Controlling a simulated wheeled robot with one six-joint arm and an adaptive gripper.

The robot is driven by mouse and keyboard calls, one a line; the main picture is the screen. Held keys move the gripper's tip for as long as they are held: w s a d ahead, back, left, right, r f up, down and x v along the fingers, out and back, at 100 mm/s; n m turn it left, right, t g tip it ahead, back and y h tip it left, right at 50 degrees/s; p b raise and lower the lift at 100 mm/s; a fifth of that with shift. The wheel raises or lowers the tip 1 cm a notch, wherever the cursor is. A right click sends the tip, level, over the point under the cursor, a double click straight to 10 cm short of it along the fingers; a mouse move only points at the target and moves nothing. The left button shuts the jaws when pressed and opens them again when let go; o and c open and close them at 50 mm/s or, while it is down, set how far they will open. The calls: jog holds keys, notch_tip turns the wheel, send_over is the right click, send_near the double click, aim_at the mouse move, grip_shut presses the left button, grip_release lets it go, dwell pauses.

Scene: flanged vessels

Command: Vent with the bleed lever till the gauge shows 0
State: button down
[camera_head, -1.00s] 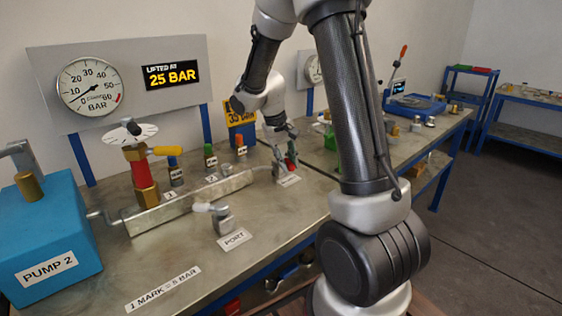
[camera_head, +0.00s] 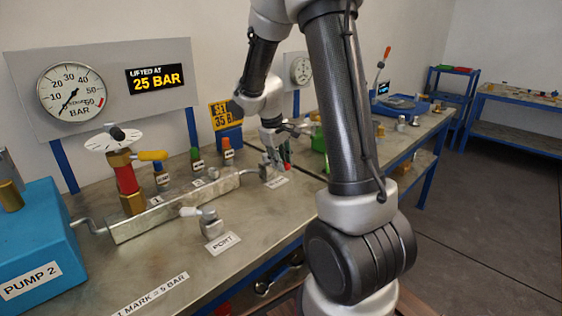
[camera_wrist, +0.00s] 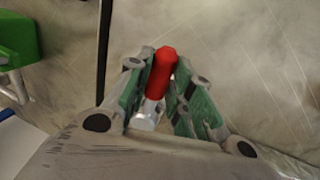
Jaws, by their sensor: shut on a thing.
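The bleed lever (camera_wrist: 162,68) has a red grip and a bright metal stem. It stands at the right end of the grey manifold, and a bit of its red shows in the head view (camera_head: 287,167). My gripper (camera_wrist: 164,78) is shut on the red grip, with a green-padded finger on each side. The gripper also shows in the head view (camera_head: 279,158), small and partly covering the lever. The round gauge (camera_head: 71,92) is on the panel at left. Its needle points down and left, at or near the 0 end. The exact reading is too small to tell.
The grey manifold (camera_head: 170,212) carries a red-and-brass valve (camera_head: 126,180) with a white dial and several coloured valves. A blue pump (camera_head: 40,240) is at left. The display (camera_head: 155,78) reads 25 BAR.

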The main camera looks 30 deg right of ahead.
jog(key=shift+w, duration=0.1)
jog(key=c, duration=1.3)
grip_release()
jog(key=shift+o, duration=0.2)
jog(key=v, duration=1.2)
jog(key=s+a+r+m+t+y, duration=0.1)
jog(key=s+a+r+t, duration=0.1)
jog(key=s, duration=0.9)
jog(key=s+a+r+m+t+y, duration=0.1)
jog(key=s+a+r+y, duration=0.1)
jog(key=s, duration=1)
jog(key=shift+s+a+r+t, duration=0.25)
jog(key=shift+a+t, duration=0.15)
jog(key=shift+a, duration=0.3)
